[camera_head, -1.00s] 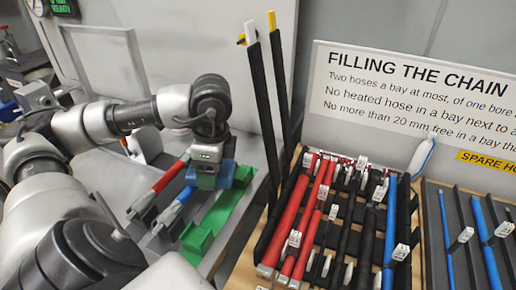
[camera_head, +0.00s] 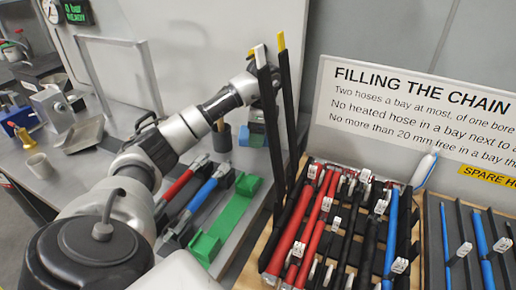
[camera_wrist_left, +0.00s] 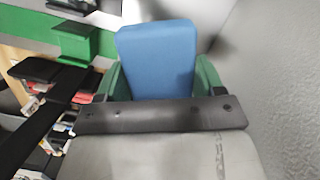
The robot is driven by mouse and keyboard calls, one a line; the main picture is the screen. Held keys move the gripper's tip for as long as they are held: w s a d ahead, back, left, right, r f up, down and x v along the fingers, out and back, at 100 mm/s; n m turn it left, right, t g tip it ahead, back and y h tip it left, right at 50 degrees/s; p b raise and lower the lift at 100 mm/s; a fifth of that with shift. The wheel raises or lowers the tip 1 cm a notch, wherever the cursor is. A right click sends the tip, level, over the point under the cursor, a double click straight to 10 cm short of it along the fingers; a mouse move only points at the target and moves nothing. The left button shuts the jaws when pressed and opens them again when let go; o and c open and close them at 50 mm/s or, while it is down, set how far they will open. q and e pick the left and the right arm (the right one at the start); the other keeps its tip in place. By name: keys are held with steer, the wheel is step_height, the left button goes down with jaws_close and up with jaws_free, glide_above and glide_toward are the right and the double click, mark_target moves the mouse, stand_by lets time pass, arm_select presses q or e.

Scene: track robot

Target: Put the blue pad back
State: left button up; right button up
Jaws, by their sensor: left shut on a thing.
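My left gripper (camera_head: 257,116) is at the back of the bench, partly hidden behind two tall black strips. The blue pad (camera_head: 252,138) shows just below it. In the left wrist view the pad (camera_wrist_left: 157,60) is a blue block between the green fingers of my left gripper (camera_wrist_left: 160,82), which is shut on it. I cannot tell from the pictures whether the pad touches the bench. A green bracket (camera_head: 224,219) with raised ends lies on the bench, nearer than the gripper. My right gripper is not in view.
The tall black strips (camera_head: 268,110) stand close to the gripper. A dark cup (camera_head: 221,137) stands left of the pad. Red (camera_head: 176,186) and blue (camera_head: 201,192) hoses lie left of the bracket. A rack of hoses (camera_head: 330,230) fills the right.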

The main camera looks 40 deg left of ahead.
mark_target(257, 158)
arm_select(q)
steer(key=f, duration=0.3)
steer(key=shift+w+a+f, duration=0.1)
steer(key=shift+w+f, duration=0.1)
steer(key=shift+f, duration=0.05)
steer(key=shift+w+f+p, duration=0.2)
steer(key=shift+f+p, duration=0.15)
steer(key=shift+f, duration=1.45)
steer(key=o, duration=0.9)
steer(key=shift+f, duration=0.15)
steer(key=r, duration=0.8)
steer(key=shift+w+d, duration=0.3)
steer(key=shift+f, duration=0.1)
